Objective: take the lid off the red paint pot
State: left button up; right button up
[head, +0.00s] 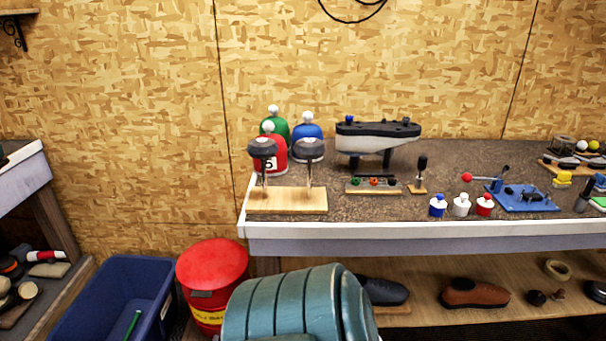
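The red paint pot (484,209) stands upright on the workbench near its front edge, at the right end of a row of three small pots. Neither my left gripper nor my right gripper shows in the head view.
A blue pot (437,210) and a white pot (461,209) stand just left of the red one. A blue fixture (524,199) with a red-knobbed lever is close on its right. Golf club heads on a wooden board (287,202) stand farther left. A teal ribbed object (285,308) is in front.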

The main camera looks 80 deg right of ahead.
aim_at(486, 202)
jog(key=z, duration=3.75)
